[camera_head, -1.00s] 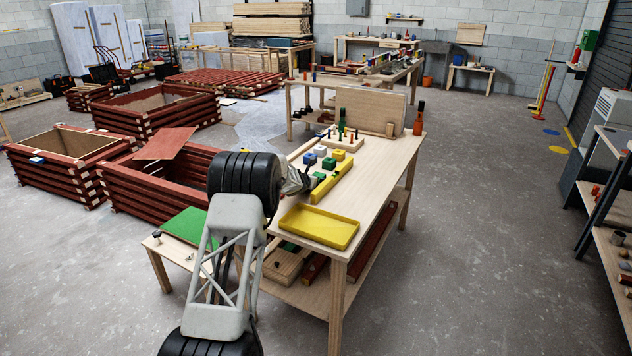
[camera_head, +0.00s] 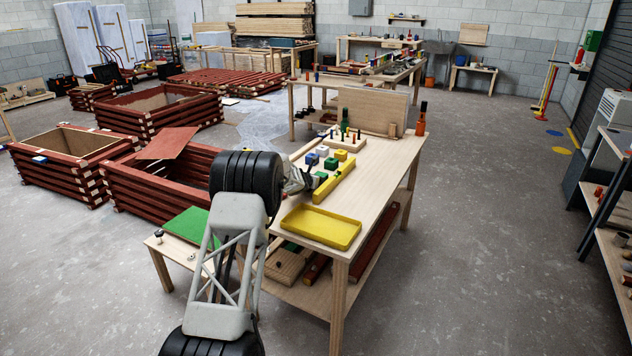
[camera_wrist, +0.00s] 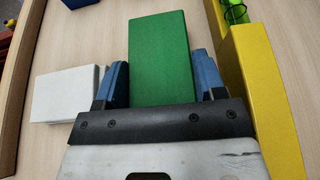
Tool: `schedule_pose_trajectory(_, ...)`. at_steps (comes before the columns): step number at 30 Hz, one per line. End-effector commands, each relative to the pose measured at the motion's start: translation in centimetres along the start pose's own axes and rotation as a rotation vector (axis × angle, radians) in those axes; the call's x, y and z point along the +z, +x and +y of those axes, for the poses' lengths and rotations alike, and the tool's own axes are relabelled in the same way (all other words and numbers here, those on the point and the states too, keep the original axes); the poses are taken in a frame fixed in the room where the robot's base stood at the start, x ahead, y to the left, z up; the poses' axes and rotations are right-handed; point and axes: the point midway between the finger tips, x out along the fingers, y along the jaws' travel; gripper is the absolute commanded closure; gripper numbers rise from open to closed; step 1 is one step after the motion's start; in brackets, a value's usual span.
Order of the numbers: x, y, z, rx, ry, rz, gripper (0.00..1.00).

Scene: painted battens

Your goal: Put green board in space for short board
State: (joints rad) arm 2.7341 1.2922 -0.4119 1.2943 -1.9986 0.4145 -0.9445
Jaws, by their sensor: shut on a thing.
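The green board (camera_wrist: 160,58) is a plain rectangular block in the wrist view. It lies between the two blue fingers of my gripper (camera_wrist: 160,84), which is shut on it. In the head view my gripper (camera_head: 298,180) is low over the workbench, partly hidden by my arm, beside several coloured blocks. A long yellow batten (camera_head: 335,183) lies just right of it, and it also shows in the wrist view (camera_wrist: 262,95), apart from the board. I cannot make out the space for the short board.
A white block (camera_wrist: 68,94) lies left of my fingers. A green upright piece (camera_wrist: 235,12) stands by the yellow batten. A yellow tray (camera_head: 320,226) sits at the workbench's near end. A pegged wooden block (camera_head: 345,143) and bottles (camera_head: 420,120) stand farther back. The bench's right side is clear.

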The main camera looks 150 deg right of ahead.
Motion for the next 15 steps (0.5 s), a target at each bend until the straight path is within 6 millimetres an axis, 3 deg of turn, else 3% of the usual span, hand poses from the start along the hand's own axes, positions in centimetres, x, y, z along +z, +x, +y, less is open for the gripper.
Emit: schedule_pose_trajectory(15, 4.4, -1.8, 0.0, 0.000, 0.001, -0.001, 0.65)
